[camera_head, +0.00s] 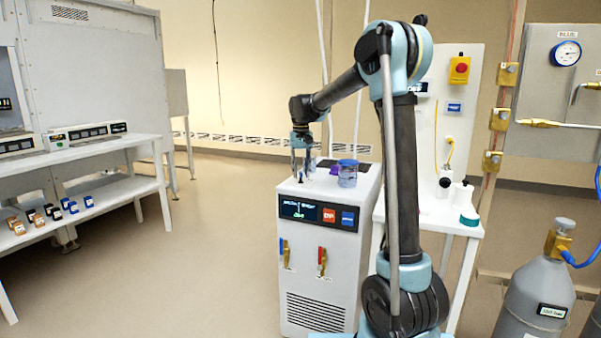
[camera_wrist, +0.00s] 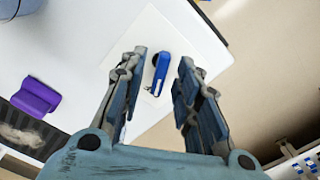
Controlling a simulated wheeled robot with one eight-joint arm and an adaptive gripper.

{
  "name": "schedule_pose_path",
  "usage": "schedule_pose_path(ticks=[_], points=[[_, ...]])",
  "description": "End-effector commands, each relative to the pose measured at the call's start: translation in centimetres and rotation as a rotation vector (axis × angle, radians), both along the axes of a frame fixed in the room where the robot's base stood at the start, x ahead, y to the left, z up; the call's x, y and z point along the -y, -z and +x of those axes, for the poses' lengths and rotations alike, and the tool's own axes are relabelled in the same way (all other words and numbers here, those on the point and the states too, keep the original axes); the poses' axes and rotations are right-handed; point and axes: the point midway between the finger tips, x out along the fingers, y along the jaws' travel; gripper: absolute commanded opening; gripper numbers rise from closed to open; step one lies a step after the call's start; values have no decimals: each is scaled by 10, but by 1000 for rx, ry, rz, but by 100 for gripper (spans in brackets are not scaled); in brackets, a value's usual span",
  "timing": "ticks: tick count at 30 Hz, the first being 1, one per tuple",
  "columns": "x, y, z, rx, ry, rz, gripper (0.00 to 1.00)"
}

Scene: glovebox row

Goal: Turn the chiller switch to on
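The chiller (camera_head: 318,260) is a white cabinet with a dark front panel in the head view. In the wrist view, a blue switch handle (camera_wrist: 160,72) sits on a pale plate (camera_wrist: 195,50) on the white top. Its markings cannot be read. My gripper (camera_head: 302,176) points down over the left part of the chiller top. In the wrist view my gripper (camera_wrist: 158,85) is open, with one finger on each side of the blue handle. I see gaps between the handle and both fingers. Whether the fingertips are level with the handle is unclear.
A blue-lidded jar (camera_head: 347,174) and a purple object (camera_wrist: 36,97) stand on the chiller top, left of my gripper in the wrist view. Blue and red-tagged valves (camera_head: 321,262) are on the front. A white table (camera_head: 430,212) with bottles stands right.

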Motion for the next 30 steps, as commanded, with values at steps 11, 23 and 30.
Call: schedule_pose_path(ticks=[11, 23, 30], points=[[0, 0, 0, 0, 0, 0, 0], [0, -1, 0, 0, 58, 0, 0], [0, -1, 0, 0, 207, 0, 0]])
